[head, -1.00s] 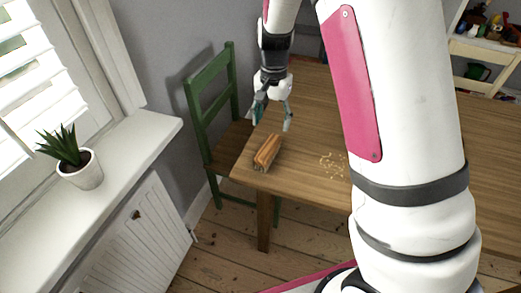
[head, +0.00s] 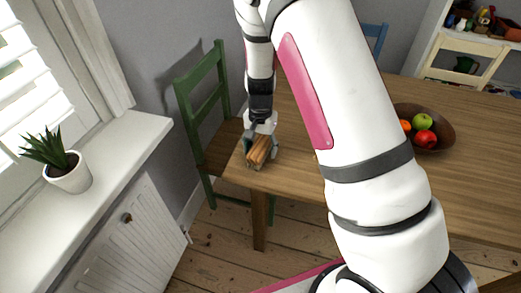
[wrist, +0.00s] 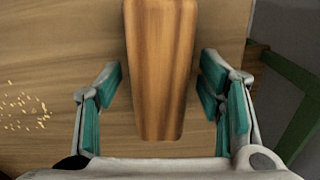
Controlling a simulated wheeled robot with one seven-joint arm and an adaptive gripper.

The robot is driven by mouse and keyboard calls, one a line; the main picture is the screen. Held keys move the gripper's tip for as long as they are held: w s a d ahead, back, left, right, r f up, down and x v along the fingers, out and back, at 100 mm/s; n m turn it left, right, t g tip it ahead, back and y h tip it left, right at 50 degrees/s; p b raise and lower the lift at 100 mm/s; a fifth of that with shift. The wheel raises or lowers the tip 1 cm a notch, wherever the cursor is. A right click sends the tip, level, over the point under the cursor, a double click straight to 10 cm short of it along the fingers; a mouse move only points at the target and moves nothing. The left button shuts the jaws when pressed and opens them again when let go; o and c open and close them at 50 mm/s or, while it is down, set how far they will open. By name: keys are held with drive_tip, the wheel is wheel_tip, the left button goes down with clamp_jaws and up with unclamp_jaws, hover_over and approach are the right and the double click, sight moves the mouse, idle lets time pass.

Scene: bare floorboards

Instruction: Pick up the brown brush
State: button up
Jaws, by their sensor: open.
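The brown brush (head: 258,151) lies on the wooden table (head: 300,185) near its left corner. Its wooden back faces up. In the wrist view the brush (wrist: 160,70) runs lengthwise between my two teal-padded fingers, with a gap on each side. My gripper (head: 260,145) is open, pointing down over the brush, and it also shows in the wrist view (wrist: 162,97). No finger touches the brush in the wrist view. How far the fingertips reach down beside it I cannot tell. The bristles are hidden in the wrist view.
Crumbs (wrist: 24,110) lie on the table beside the brush. A wooden bowl of fruit (head: 440,136) stands farther right on the table. A green chair (head: 203,110) stands close to the table's left edge. A potted plant (head: 66,172) sits on the windowsill.

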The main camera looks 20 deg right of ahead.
sight(260, 144)
drive_tip(key=c, duration=1.3)
drive_tip(key=shift+r, duration=0.15)
drive_tip(key=shift+r, duration=0.2)
wheel_tip(260, 144, up, 3)
drive_tip(key=shift+r, duration=0.1)
drive_tip(key=s+d, duration=0.2)
drive_tip(key=s, duration=0.3)
drive_tip(key=s+d, duration=0.2)
drive_tip(key=s, duration=0.2)
drive_tip(key=s+d+r, duration=0.1)
drive_tip(key=s+d, duration=0.1)
drive_tip(key=s, duration=0.3)
drive_tip(key=shift+s+d, duration=0.25)
drive_tip(key=shift+s, duration=0.1)
